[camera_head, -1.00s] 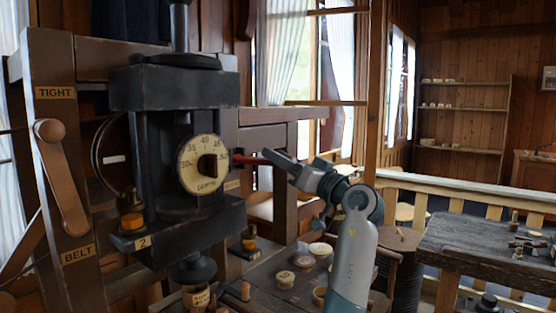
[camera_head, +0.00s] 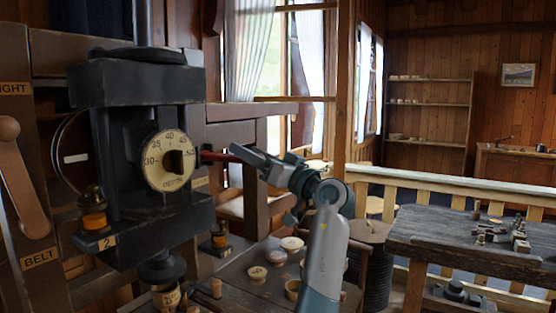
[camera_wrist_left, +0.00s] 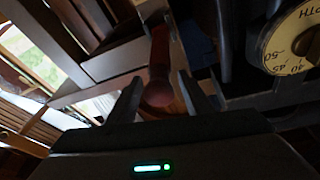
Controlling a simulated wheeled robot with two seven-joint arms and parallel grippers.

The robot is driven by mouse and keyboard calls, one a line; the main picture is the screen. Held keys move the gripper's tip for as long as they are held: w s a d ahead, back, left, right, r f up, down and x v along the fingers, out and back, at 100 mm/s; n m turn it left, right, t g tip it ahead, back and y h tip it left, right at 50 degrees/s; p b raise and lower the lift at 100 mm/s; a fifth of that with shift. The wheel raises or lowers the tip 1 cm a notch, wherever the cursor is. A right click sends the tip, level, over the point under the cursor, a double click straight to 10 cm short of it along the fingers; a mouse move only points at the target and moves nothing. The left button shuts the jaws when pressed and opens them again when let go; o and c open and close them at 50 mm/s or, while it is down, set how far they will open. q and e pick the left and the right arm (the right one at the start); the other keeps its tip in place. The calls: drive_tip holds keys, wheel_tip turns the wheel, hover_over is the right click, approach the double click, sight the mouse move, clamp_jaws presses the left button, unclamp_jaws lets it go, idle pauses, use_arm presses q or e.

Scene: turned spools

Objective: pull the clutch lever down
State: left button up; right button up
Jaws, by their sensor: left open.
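A red lever (camera_head: 214,156), which I take to be the clutch lever, sticks out to the right from the machine beside its round dial (camera_head: 168,160). In the left wrist view the lever (camera_wrist_left: 160,60) is reddish, with a round end between the two dark fingers. My left gripper (camera_head: 242,156) is open at the lever's outer end. In the left wrist view the gripper (camera_wrist_left: 163,97) has a finger on each side of the lever; I cannot tell whether they touch it. My right gripper is not in view.
The dark machine head (camera_head: 140,80) stands close on the left. A copper-coloured lever (camera_head: 22,180) hangs by the BELT label (camera_head: 40,258). Below, a bench (camera_head: 240,292) holds several turned pieces. A workbench (camera_head: 450,245) stands behind at right, before a pale railing (camera_head: 460,190).

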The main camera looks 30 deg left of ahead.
use_arm(q)
drive_tip(key=shift+d+f, duration=0.2)
drive_tip(key=shift+d, duration=0.2)
drive_tip(key=s+d+b, duration=0.2)
drive_tip(key=d+b, duration=0.1)
drive_tip(key=d, duration=0.9)
drive_tip(key=shift+s+b, duration=0.35)
drive_tip(key=shift+s, duration=0.05)
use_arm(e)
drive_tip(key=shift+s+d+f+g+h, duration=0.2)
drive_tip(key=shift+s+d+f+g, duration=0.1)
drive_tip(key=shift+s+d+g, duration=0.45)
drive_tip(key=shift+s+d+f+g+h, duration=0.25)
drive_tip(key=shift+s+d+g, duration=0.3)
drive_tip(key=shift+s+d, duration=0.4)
use_arm(q)
drive_tip(key=shift+r, duration=0.15)
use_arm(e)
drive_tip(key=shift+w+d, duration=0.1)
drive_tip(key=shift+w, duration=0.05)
